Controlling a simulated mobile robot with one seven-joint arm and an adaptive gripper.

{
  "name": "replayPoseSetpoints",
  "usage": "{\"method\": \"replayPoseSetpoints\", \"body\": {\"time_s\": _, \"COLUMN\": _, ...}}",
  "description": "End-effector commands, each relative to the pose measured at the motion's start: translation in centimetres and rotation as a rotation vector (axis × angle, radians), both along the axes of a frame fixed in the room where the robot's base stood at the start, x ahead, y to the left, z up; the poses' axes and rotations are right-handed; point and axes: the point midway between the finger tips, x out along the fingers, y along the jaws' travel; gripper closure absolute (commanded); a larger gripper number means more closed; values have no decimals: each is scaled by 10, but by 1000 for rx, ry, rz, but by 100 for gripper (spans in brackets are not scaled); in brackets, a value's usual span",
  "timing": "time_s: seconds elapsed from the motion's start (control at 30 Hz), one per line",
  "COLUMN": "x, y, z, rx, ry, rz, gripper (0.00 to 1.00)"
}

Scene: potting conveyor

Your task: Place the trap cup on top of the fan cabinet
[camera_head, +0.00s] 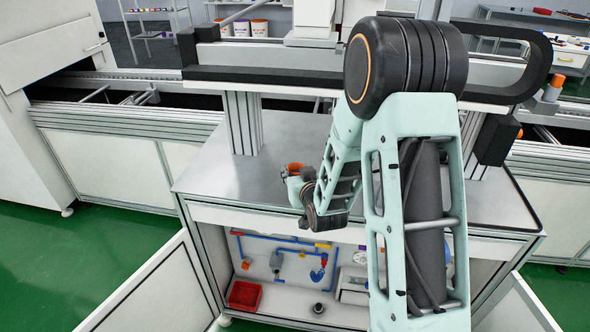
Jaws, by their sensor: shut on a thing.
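My gripper (299,178) is small in the head view, over the front left part of the metal worktop (215,170). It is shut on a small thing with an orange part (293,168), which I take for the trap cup. The fingers and the cup's shape are too small to make out. The fan cabinet is not clearly identifiable; the open-fronted cabinet (203,243) stands under this worktop. My arm covers the middle and right of the worktop.
Inside the open cabinet are blue pipes (262,237), a red bin (244,295) and a small dark round part (318,308). An open door (150,290) stands out at the left. A conveyor rail (130,120) runs behind. The worktop's left side is bare.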

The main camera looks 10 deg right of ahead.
Motion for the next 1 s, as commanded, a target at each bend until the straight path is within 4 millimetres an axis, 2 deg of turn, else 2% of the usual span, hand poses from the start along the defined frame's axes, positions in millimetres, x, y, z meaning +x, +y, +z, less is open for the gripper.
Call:
{"method": "replayPoseSetpoints", "body": {"time_s": 0.5, "x": -3, "y": 0, "z": -8, "rx": 0, "ry": -3, "rz": 0, "gripper": 85}}
{"method": "replayPoseSetpoints", "body": {"time_s": 0.53, "x": -3, "y": 0, "z": -6, "rx": 0, "ry": -3, "rz": 0, "gripper": 62}}
{"method": "replayPoseSetpoints", "body": {"time_s": 0.67, "x": -3, "y": 0, "z": -6, "rx": 0, "ry": -2, "rz": 0, "gripper": 48}}
{"method": "replayPoseSetpoints", "body": {"time_s": 1.0, "x": -3, "y": 0, "z": -4, "rx": 0, "ry": -2, "rz": 0, "gripper": 48}}
